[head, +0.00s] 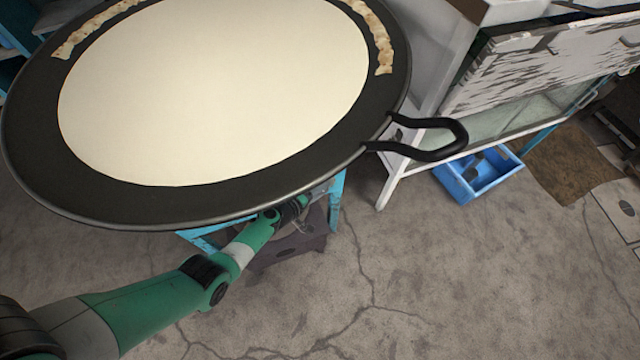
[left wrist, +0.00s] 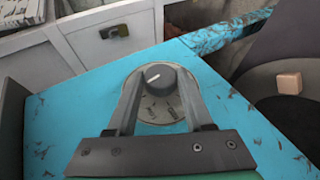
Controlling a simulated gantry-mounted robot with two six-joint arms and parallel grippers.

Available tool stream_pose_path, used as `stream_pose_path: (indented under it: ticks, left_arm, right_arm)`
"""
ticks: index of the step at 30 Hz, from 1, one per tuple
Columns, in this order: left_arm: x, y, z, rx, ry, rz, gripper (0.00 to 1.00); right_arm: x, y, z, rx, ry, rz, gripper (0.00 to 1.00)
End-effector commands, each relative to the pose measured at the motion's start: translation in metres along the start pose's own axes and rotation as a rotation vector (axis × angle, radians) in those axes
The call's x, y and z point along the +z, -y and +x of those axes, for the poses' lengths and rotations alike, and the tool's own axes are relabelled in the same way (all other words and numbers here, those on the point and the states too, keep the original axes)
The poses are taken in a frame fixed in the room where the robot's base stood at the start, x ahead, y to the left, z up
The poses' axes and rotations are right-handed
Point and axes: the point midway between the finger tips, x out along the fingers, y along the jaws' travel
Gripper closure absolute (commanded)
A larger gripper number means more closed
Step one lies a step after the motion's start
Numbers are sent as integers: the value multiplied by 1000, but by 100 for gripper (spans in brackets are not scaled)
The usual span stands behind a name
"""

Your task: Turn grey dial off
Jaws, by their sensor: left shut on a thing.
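The grey dial (left wrist: 160,75) shows in the left wrist view, a dark round knob with a white pointer mark, on a pale round plate (left wrist: 160,111) fixed to a light blue panel (left wrist: 75,110). My left gripper (left wrist: 158,88) has one finger on each side of the knob and is shut on it. In the head view my green left arm reaches under the front rim of the big pan, and the left gripper (head: 298,206) shows only in part there. The dial cannot be seen in the head view. My right gripper is in neither view.
The wide black pan (head: 230,205) holds white liquid (head: 215,90) and overhangs my left arm. Its looped handle (head: 440,138) sticks out to the right. A white cabinet (head: 390,180) and a blue crate (head: 470,190) stand at the right. The floor in front is clear.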

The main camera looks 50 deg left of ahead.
Motion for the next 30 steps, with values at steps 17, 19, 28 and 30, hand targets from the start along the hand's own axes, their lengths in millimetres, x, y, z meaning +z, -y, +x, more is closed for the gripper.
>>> stream_pose_path:
  ticks: [17,19,28,30]
  left_arm:
    - [0,-4,1,-156,-11,65,100]
    - [0,-4,1,-157,-11,66,100]
    - [0,-3,1,-157,-11,67,34]
    - [0,-3,1,-157,-11,67,21]
  right_arm:
    - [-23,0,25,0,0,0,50]
    - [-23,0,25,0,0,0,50]
    - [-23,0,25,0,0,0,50]
    - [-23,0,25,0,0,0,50]
